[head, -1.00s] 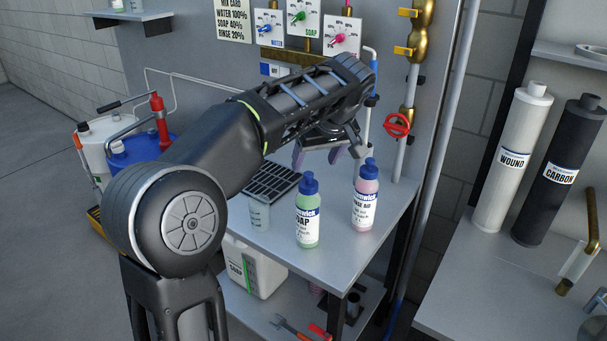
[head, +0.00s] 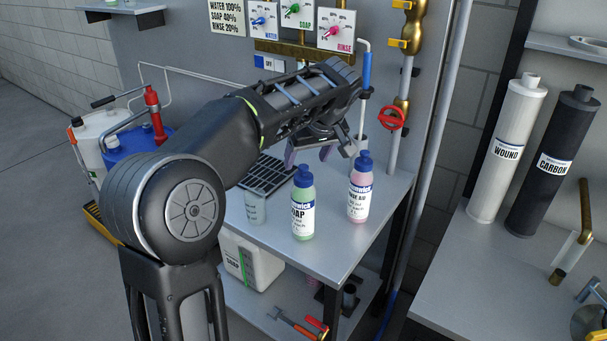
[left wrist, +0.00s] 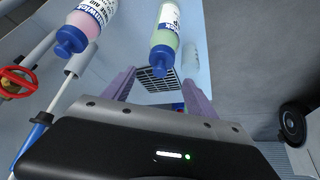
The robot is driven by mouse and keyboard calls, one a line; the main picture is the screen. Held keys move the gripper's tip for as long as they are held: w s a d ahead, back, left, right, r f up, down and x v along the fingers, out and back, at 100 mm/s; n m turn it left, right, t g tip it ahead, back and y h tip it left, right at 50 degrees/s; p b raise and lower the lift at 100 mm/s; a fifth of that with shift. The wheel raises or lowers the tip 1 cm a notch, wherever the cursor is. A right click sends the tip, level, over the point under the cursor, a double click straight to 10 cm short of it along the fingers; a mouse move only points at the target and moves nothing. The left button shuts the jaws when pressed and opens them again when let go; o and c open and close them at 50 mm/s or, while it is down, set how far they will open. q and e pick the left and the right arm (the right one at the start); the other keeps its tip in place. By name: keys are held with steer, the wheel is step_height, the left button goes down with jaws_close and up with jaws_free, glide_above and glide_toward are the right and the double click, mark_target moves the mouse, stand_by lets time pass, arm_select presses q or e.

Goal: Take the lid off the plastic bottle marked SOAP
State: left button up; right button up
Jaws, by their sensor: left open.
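The SOAP bottle (head: 303,212) is pale green with a blue lid (head: 304,176). It stands upright on the grey bench near its front edge. In the left wrist view the bottle (left wrist: 166,32) and its lid (left wrist: 162,61) show at the top, beyond the fingers. My left gripper (head: 308,155) is open and empty, above the bench and behind the bottle, apart from it. Its two purple fingers also show in the left wrist view (left wrist: 155,88). My right gripper is not in view.
A pink rinse aid bottle (head: 359,198) with a blue lid stands just right of the SOAP bottle. A clear beaker (head: 255,208) stands to its left, and a black drain grate (head: 268,174) lies behind. A red valve wheel (head: 391,118) and pipes rise at the back right.

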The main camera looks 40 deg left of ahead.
mark_target(304, 166)
arm_select(q)
steer(key=p+x, duration=0.1)
steer(key=x, duration=0.4)
stand_by(0.5)
steer(key=c, duration=1.4)
